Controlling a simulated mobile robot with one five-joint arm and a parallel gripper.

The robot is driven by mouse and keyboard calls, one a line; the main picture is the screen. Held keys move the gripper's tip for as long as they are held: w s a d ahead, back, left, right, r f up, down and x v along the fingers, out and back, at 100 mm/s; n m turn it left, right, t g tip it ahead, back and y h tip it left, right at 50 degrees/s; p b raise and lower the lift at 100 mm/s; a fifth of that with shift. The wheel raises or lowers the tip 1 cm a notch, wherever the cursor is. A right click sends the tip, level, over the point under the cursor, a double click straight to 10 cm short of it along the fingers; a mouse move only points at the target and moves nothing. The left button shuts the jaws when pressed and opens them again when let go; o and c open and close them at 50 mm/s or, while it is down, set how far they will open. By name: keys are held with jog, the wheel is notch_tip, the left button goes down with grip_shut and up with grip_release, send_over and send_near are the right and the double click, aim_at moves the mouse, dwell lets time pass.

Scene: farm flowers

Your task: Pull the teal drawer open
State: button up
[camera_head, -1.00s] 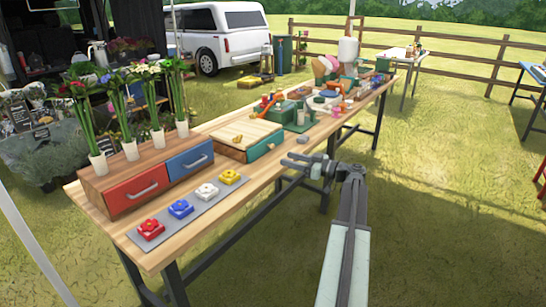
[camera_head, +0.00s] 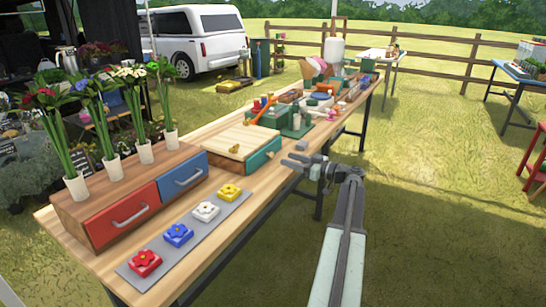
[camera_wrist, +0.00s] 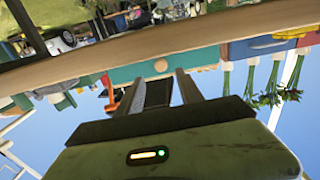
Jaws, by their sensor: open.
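The teal drawer (camera_head: 263,158) is closed in the front of a small wood-topped box (camera_head: 240,136) on the long table. In the wrist view, which is upside down, the teal drawer front (camera_wrist: 130,75) spans the middle, with a round wooden knob (camera_wrist: 160,65) on it. My gripper (camera_head: 293,163) is open and empty, just off the table's front edge, to the right of the drawer. In the wrist view my gripper (camera_wrist: 159,78) has its two fingers pointing at the drawer, one on each side of the knob's line, apart from it.
A chest with red (camera_head: 117,216) and blue (camera_head: 182,177) drawers stands left, with flower vases on top. Flower blocks lie on a grey mat (camera_head: 184,233) in front. A small grey block (camera_head: 301,145) lies near my gripper. Open grass lies right of the table.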

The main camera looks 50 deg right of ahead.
aim_at(273, 155)
jog(key=x, duration=0.6)
jog(key=shift+w+a, duration=0.1)
jog(key=shift+a, duration=0.1)
grip_shut()
dwell(1.1)
